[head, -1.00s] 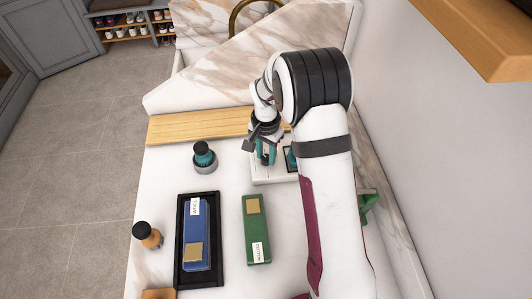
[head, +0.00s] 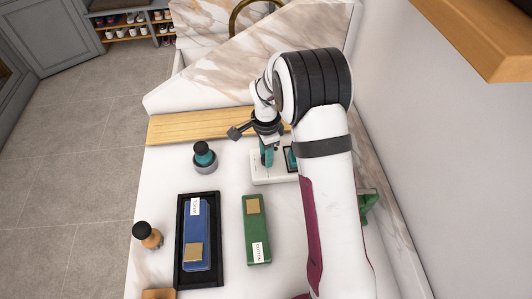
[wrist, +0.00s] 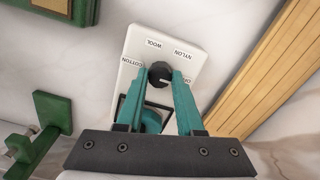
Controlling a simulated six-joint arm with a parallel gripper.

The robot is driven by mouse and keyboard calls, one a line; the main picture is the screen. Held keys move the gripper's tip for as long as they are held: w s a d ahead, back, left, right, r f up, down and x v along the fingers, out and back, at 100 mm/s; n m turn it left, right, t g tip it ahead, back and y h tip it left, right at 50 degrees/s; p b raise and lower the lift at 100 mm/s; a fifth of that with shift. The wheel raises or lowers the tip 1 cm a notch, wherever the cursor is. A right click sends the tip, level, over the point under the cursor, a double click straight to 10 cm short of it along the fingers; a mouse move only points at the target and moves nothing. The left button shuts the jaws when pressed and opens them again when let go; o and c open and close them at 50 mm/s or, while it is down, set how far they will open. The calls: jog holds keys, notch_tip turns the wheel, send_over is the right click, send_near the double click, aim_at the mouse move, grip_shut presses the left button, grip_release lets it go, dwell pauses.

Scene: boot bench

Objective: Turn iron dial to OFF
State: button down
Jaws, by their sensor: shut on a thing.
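The iron dial is a small black round knob (wrist: 160,73) on a white panel (wrist: 133,48), with COTTON, WOOL, NYLON and OFF labels around it. In the head view the panel (head: 262,181) lies on the counter, partly hidden by my arm. My gripper (wrist: 159,76) has its two teal fingers shut on the dial, one on each side; it also shows in the head view (head: 267,160). A light mark shows on the dial's lower right part, towards the OFF side, but its exact setting is hard to tell. The OFF label is partly hidden by the right finger.
A teal-bodied bottle (head: 204,155) stands left of the panel. A green box (head: 256,230) and a blue box (head: 196,225) in a black tray (head: 181,240) lie nearer. An orange bottle (head: 147,235) stands near the left edge. A wooden board (head: 200,125) runs behind.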

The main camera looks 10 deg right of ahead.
dwell(0.4)
jog(key=c, duration=0.5)
grip_release()
jog(key=shift+c, duration=0.2)
notch_tip(320, 180, up, 16)
jog(key=shift+f, duration=0.1)
jog(key=s+d+r+n, duration=0.1)
jog(key=s+r+n, duration=0.35)
jog(key=s, duration=0.75)
jog(key=s+f+n+y, duration=0.1)
jog(key=s+n, duration=0.4)
jog(key=s, duration=1.3)
jog(key=shift+s+a+f+y, duration=0.15)
jog(key=shift+s+f+y, duration=0.2)
jog(key=shift+f, duration=0.5)
